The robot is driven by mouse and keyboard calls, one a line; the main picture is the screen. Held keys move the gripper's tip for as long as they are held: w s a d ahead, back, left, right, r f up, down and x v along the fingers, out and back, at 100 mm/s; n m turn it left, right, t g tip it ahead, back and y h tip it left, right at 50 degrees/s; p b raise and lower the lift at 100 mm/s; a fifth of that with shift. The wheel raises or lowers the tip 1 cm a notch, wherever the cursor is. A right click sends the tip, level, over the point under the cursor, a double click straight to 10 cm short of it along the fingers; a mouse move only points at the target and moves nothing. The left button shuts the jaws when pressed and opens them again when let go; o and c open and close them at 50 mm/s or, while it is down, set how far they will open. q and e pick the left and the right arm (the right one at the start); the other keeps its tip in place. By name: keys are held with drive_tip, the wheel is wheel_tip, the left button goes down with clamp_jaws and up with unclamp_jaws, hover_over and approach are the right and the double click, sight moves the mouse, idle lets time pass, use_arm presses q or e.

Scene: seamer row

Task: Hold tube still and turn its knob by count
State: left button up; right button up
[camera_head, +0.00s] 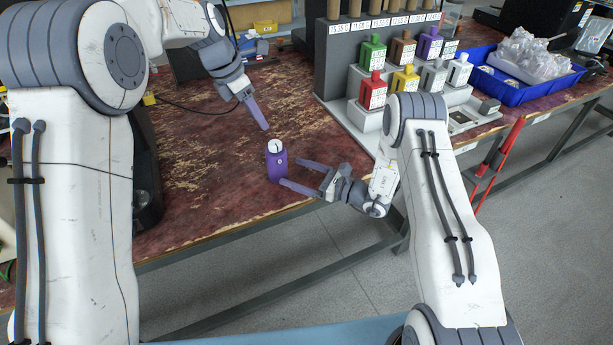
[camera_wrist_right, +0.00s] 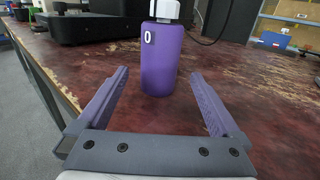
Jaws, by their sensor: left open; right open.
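A purple tube (camera_head: 276,163) with a white knob (camera_head: 274,145) on top stands upright on the worn red table near its front edge. In the right wrist view the tube (camera_wrist_right: 160,60) shows a dark label reading 0, and its white knob (camera_wrist_right: 165,9) is cut by the top edge. My right gripper (camera_head: 291,173) is open, with its fingers pointing at the lower part of the tube; in the wrist view the tube stands ahead, between and beyond the fingertips. My left gripper (camera_head: 265,127) is above and behind the tube, apart from it, pointing down toward it.
A grey rack (camera_head: 340,60) with several coloured bottles stands at the back right. A blue bin (camera_head: 520,88) with clear plastic bags is farther right. A black device (camera_wrist_right: 105,28) sits at the table's left. The table around the tube is clear.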

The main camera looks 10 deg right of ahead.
sight(275, 165)
drive_tip(key=x, duration=0.7)
drive_tip(key=shift+a, duration=0.1)
